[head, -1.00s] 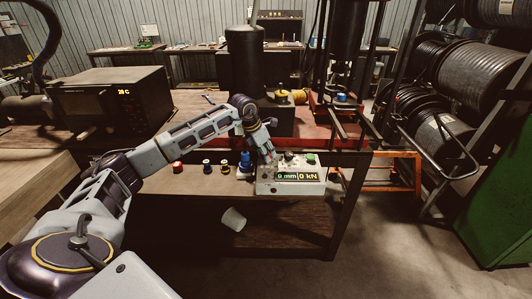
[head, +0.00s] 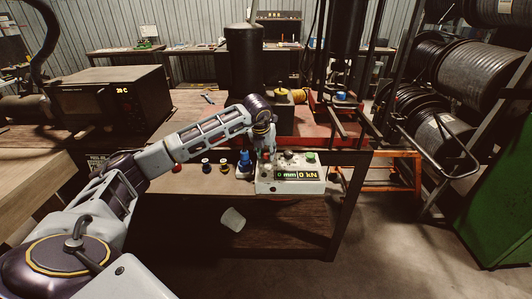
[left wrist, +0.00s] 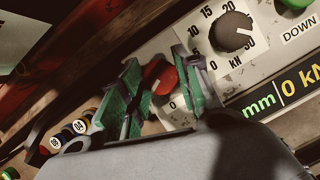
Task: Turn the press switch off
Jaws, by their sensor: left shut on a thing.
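The press control box (head: 292,187) is a pale panel on the front of the workbench, with a display reading "0 mm | 0 kN". In the left wrist view its red rotary switch (left wrist: 166,79) stands beside a black dial (left wrist: 231,32) marked in kN. My left gripper (left wrist: 160,88) has its green-padded fingers on either side of the red switch and is shut on it. A "0" mark shows below the switch; other marks around it are hidden by the fingers. In the head view the left gripper (head: 266,153) reaches down to the box's left end. My right gripper is not in view.
A blue fitting (head: 245,165) and several small capped pieces stand just left of the box. The press (head: 345,75) rises behind it. A black oven-like unit (head: 112,105) sits on the left bench.

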